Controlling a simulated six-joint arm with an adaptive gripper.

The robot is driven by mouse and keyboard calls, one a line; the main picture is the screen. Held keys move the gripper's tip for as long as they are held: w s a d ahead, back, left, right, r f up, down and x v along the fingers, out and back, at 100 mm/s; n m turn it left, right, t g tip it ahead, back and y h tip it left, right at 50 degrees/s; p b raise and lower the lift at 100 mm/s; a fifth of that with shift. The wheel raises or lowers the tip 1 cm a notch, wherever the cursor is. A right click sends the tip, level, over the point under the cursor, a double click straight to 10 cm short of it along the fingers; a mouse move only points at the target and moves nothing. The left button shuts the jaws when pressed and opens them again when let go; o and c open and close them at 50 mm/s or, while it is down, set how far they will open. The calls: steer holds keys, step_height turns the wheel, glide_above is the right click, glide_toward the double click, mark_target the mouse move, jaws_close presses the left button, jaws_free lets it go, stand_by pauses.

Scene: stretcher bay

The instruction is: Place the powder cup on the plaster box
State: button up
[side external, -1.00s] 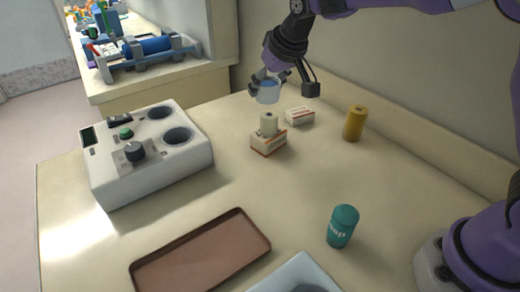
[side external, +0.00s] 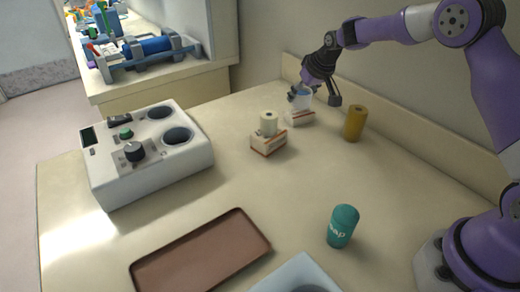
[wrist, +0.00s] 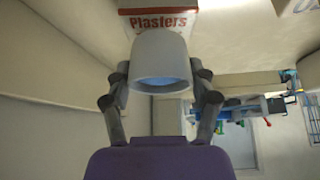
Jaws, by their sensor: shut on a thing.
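The powder cup, a white cup with blue contents (side external: 303,101), is between the fingers of my gripper (side external: 301,95) at the back of the counter. My gripper is shut on it; in the wrist view the cup (wrist: 158,52) stands between both fingertips (wrist: 159,75). The plaster box (side external: 299,118), white with red marks, is directly under the cup. Its red "Plasters" lettering shows behind the cup in the wrist view (wrist: 178,21). The cup looks upright, at or just above the box top; I cannot tell if they touch.
A similar box (side external: 268,146) bears a cream roll (side external: 268,123) at front left. A mustard cylinder (side external: 355,123) stands close on the right. The wall is close behind.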

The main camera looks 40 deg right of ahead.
steer(key=shift+f, duration=0.9)
steer(key=shift+f, duration=0.15)
steer(key=o, duration=1.1)
